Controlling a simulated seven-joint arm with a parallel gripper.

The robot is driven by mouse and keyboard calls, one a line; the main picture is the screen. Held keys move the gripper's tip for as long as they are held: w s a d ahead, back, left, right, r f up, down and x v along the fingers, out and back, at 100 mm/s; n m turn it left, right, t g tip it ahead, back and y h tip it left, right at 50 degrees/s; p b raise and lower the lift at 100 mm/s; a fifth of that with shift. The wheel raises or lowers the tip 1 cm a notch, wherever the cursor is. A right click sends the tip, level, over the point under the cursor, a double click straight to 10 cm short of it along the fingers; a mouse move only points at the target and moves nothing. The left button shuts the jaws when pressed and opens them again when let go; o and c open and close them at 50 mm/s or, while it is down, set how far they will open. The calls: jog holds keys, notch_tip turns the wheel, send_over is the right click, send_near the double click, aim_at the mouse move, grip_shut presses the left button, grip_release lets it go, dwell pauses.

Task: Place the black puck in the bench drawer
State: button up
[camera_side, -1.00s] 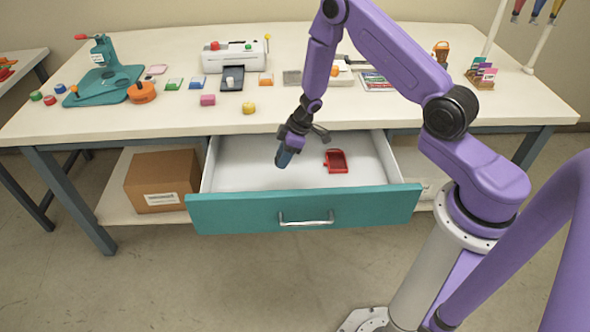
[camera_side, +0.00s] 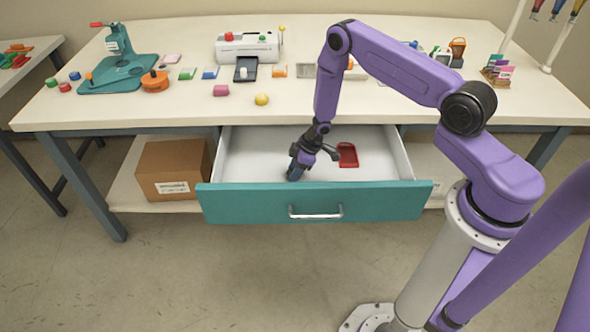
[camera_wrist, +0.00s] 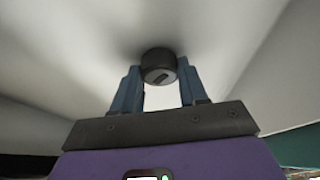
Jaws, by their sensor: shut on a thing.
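The bench drawer (camera_side: 315,201) is pulled open, with a teal front and a white inside. My gripper (camera_side: 293,174) is inside the drawer, left of its middle and low over the drawer floor, pointing down. In the wrist view, my gripper (camera_wrist: 160,88) is shut on the black puck (camera_wrist: 158,62), which sits between the two blue fingertips. The white drawer floor lies beyond the puck. I cannot tell whether the puck touches the floor. In the side view the puck is hidden by the gripper fingers.
A red tray-like item (camera_side: 348,155) lies in the drawer right of my gripper. The drawer's walls and teal front edge surround the arm. A cardboard box (camera_side: 173,168) is on the lower shelf at left. The bench top holds a laminator (camera_side: 247,46) and several coloured blocks.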

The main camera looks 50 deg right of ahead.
jog(key=shift+f, duration=0.1)
jog(key=o, duration=1.1)
jog(key=v, duration=1.2)
jog(key=s+a+r+h, duration=0.1)
jog(key=s+a+r, duration=0.2)
jog(key=r, duration=0.3)
jog(key=s+a+r+n+h, duration=0.1)
jog(key=s+a+r, duration=0.15)
jog(key=r, duration=0.35)
jog(key=s+a+r+h, duration=0.1)
jog(key=s+a+r, duration=0.1)
jog(key=a+r, duration=0.3)
jog(key=s+r+n+g, duration=0.1)
jog(key=s+r, duration=0.2)
jog(key=s, duration=0.5)
jog(key=s+r+g, duration=0.1)
jog(key=s+r, duration=0.2)
jog(key=s, duration=0.5)
jog(key=s+r+n+g, duration=0.1)
jog(key=s+r, duration=0.2)
jog(key=s, duration=0.5)
jog(key=shift+s+d+r+n, duration=0.1)
jog(key=shift+s+d+n, duration=0.05)
jog(key=shift+s+n, duration=0.15)
